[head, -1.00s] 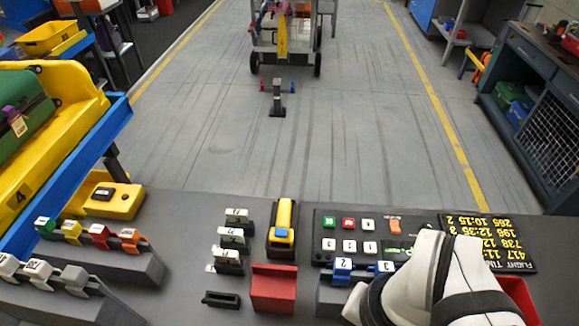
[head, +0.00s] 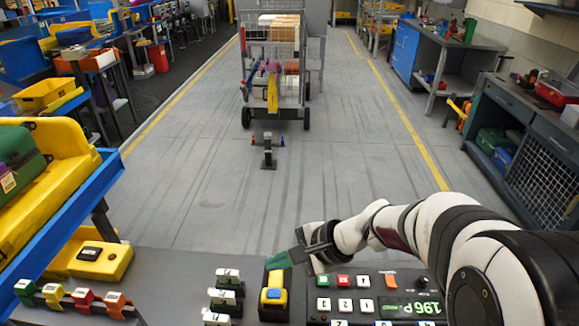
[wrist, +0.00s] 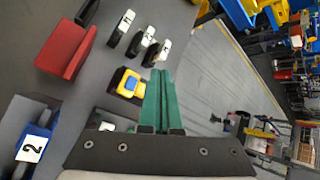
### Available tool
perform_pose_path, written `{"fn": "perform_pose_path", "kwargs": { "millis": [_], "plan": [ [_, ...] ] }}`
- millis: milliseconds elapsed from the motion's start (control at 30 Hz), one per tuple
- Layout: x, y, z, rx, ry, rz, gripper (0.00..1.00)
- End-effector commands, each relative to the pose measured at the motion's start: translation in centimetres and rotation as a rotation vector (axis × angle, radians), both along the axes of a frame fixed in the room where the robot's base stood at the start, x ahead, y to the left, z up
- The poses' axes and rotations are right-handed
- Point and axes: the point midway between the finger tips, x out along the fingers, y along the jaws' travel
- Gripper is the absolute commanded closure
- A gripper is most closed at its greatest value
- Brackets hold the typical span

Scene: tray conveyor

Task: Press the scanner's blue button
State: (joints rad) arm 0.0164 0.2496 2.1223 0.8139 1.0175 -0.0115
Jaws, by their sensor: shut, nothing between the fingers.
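The yellow scanner (head: 273,304) stands on the grey bench in the head view, with its blue button (head: 274,294) on the near part facing up. It also shows in the wrist view (wrist: 120,91), where the blue button (wrist: 130,84) is in plain sight. My gripper (head: 272,262) reaches in from the right, its green fingers together and empty. In the head view the fingertips overlap the scanner's far end, beyond the button. In the wrist view the gripper (wrist: 160,75) has its fingertips just right of the scanner. The fingers appear apart from the button.
White-topped tag holders (head: 224,298) stand left of the scanner. A dark keypad panel (head: 352,304) with a green display lies to its right, beneath my arm. A red block (wrist: 66,50) and a blue holder marked 2 (wrist: 32,150) show in the wrist view. Bench left of the tag holders is partly clear.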

Motion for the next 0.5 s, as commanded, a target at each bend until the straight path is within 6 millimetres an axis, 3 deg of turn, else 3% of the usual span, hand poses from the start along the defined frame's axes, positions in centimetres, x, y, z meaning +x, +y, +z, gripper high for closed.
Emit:
{"fn": "perform_pose_path", "kwargs": {
  "millis": [133,500],
  "plan": [
    [1.36,0.11,-0.59,0.022,0.008,-0.041,1.00],
    [1.38,0.14,-0.91,0.024,0.009,-0.043,1.00]
  ]
}}
